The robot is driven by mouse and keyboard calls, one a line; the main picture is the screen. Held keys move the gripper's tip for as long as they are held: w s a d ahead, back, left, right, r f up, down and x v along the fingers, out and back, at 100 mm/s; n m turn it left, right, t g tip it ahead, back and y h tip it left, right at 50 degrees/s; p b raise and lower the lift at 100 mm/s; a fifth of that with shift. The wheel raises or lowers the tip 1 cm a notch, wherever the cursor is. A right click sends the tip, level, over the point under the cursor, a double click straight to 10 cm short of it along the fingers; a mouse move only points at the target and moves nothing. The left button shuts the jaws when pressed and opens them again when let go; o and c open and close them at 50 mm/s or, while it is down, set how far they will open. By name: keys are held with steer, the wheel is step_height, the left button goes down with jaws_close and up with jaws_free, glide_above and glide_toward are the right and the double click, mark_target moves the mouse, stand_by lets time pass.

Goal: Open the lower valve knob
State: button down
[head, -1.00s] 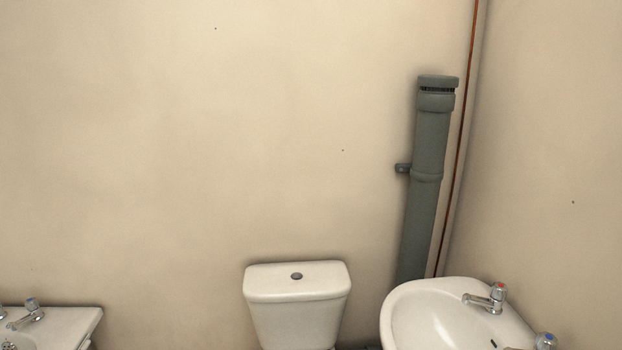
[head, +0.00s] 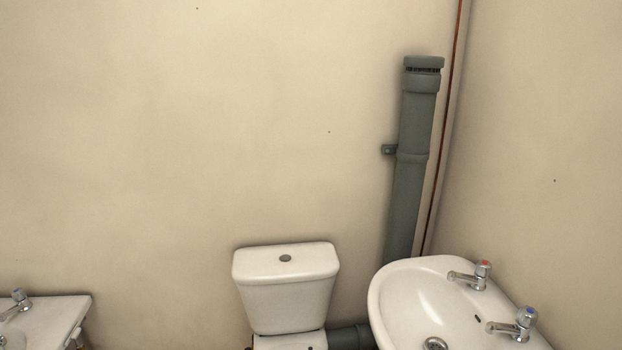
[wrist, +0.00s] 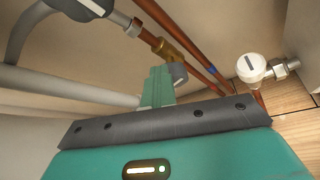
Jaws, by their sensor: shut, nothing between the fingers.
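In the wrist view a white round valve knob (wrist: 251,68) with a dark bar mark sits on a chrome fitting at the right, close to copper pipe. A dark valve part with a pale bar (wrist: 92,6) shows at the top left edge, partly cut off. I cannot tell for certain which is the lower valve knob. My gripper (wrist: 160,76) has its green fingers shut and empty. It appears left of the white knob and apart from it, with its tip near a brass fitting (wrist: 168,50). My gripper is not seen in the head view.
Copper pipes (wrist: 196,66) and a grey-white pipe (wrist: 70,84) run around the fingers. Wooden flooring (wrist: 292,98) shows at the right. The head view has a toilet cistern (head: 286,275), a washbasin (head: 400,300), a grey soil pipe (head: 408,170) and another basin (head: 60,312).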

steer(key=shift+s+a+r, duration=0.1)
steer(key=shift+s+a, duration=0.05)
steer(key=shift+a, duration=0.85)
steer(key=shift+s+a+r, duration=0.1)
steer(key=shift+a+r, duration=0.05)
steer(key=shift+a, duration=0.8)
steer(key=shift+s+a+r, duration=0.1)
steer(key=shift+s+a, duration=0.05)
steer(key=shift+a, duration=0.85)
